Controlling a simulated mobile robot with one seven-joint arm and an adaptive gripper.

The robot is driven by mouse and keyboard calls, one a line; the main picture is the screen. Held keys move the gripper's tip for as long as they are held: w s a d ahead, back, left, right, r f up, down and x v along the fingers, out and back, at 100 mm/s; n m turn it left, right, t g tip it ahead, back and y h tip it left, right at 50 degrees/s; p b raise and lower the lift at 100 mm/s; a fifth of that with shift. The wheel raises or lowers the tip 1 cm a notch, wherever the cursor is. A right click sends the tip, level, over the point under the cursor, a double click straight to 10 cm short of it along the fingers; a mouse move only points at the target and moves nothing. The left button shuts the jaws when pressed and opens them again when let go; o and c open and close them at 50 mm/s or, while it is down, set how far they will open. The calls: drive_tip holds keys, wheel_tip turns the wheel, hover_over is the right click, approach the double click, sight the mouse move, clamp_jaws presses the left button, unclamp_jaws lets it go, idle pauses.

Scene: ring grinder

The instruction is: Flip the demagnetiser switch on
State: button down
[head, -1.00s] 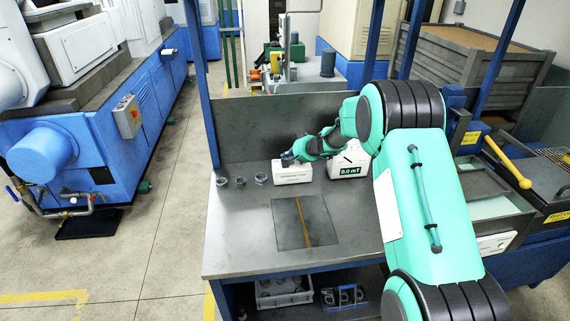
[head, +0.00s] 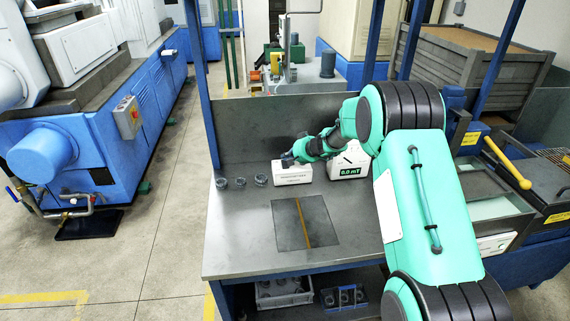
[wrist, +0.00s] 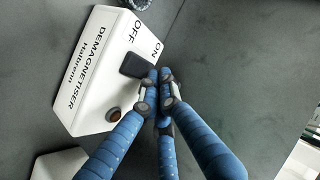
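The demagnetiser (head: 292,173) is a white box at the back of the grey workbench. In the wrist view its top (wrist: 90,75) carries the words OFF and ON and a black rocker switch (wrist: 137,65). The lamp or button (wrist: 113,114) beside it looks dull brown. My gripper (wrist: 158,76) has its blue fingers drawn together, with nothing seen between them. The fingertips are right by the switch's edge on the ON side; I cannot tell whether they touch it. In the head view my gripper (head: 288,159) is over the box and hides the switch.
A white meter (head: 348,171) reading 0.0 mT stands just right of the box. Several metal rings (head: 240,182) stand to its left. A dark square plate (head: 306,235) with a yellow stripe lies in front. The bench's back panel (head: 250,130) rises behind.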

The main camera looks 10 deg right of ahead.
sight(287, 165)
drive_tip(key=shift+f+b, duration=0.7)
drive_tip(key=shift+b, duration=0.45)
idle(0.9)
drive_tip(key=shift+r, duration=0.15)
drive_tip(key=shift+r+b, duration=0.3)
drive_tip(key=shift+r, duration=0.2)
drive_tip(key=shift+r, duration=0.1)
drive_tip(key=shift+s+r+p, duration=0.2)
drive_tip(key=shift+r+p, duration=0.1)
drive_tip(key=shift+r, duration=0.8)
drive_tip(key=shift+s+r+p, duration=0.15)
drive_tip(key=shift+r+p, duration=0.1)
drive_tip(key=shift+r, duration=1.05)
